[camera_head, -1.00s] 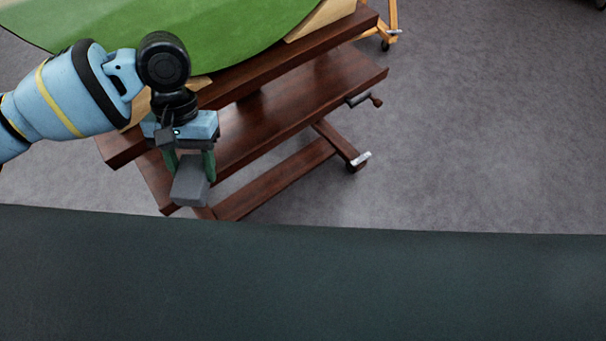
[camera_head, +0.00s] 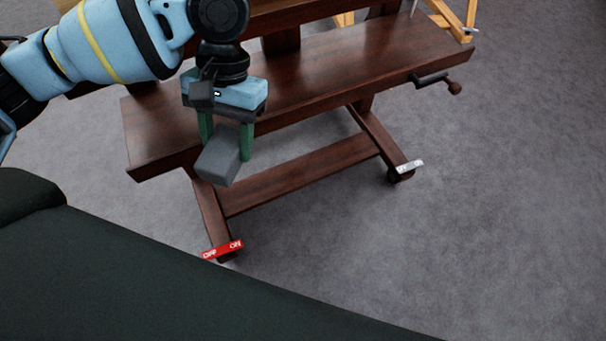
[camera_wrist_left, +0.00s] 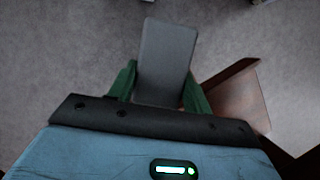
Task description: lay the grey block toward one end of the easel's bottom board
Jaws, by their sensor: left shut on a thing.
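The grey block (camera_head: 219,156) is held between the green fingers of my left gripper (camera_head: 226,140), near the front left part of the easel in the head view. In the left wrist view the grey block (camera_wrist_left: 166,62) sits between the fingertips of the left gripper (camera_wrist_left: 158,88). The easel is dark reddish wood. Its wide lower board (camera_head: 330,72) passes behind the gripper, and a corner of wood (camera_wrist_left: 238,95) shows at the right of the wrist view. The block appears apart from the board; its exact height is unclear. My right gripper is not in view.
Below the board is the easel's base frame (camera_head: 300,175), with a red caster lever (camera_head: 222,249) and a grey one (camera_head: 410,167). A crank (camera_head: 437,82) sticks out at the right. A light wooden stand (camera_head: 455,18) is behind. Grey floor (camera_head: 520,200) lies open at right.

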